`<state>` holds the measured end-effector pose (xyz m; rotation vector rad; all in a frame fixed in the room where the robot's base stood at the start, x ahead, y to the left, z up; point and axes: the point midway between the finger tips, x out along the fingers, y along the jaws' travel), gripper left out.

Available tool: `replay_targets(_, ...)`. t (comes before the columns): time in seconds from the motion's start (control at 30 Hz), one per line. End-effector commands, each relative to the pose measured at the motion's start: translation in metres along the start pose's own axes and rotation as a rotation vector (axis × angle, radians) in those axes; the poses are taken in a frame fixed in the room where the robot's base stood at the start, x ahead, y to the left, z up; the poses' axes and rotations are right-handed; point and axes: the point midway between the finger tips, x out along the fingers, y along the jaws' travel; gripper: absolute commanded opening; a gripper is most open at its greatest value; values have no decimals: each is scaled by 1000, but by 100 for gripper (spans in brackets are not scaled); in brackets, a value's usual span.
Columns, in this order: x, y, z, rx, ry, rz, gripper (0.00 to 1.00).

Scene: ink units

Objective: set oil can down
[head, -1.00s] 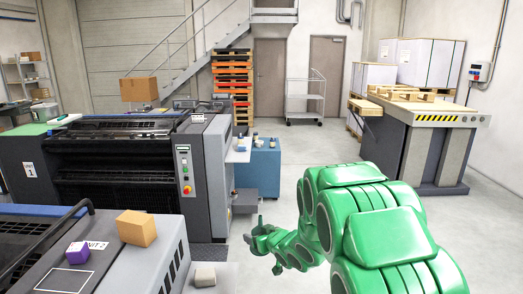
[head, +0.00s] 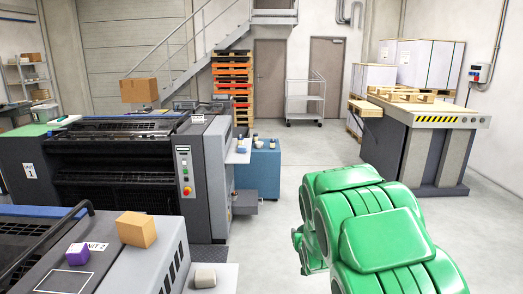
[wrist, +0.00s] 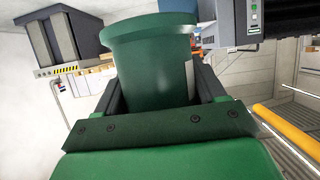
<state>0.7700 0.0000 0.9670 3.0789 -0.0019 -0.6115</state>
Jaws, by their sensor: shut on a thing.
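The oil can (wrist: 155,70) is a dark green cylinder with a wide rim and a pale label at its right side, in the upper middle of the wrist view. My gripper (wrist: 158,85) is shut on it, with a dark finger on each side. In the head view my green arm hides both gripper and can. A white outlined rectangle (head: 65,281) lies on top of the near press unit, bare.
On the near unit (head: 170,262) are a purple block (head: 77,256) and an orange box (head: 136,229); a beige block (head: 205,277) sits on its side shelf. A blue cabinet (head: 262,172) holds small items. A yellow rail (wrist: 288,134) shows at right. The floor between is clear.

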Motion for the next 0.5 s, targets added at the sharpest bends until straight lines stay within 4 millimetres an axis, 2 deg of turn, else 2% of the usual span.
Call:
replay_targets(0.33,-47,0,-4,-1,1,-1,23)
replay_targets(0.5,-59,0,-3,1,-1,-1,23)
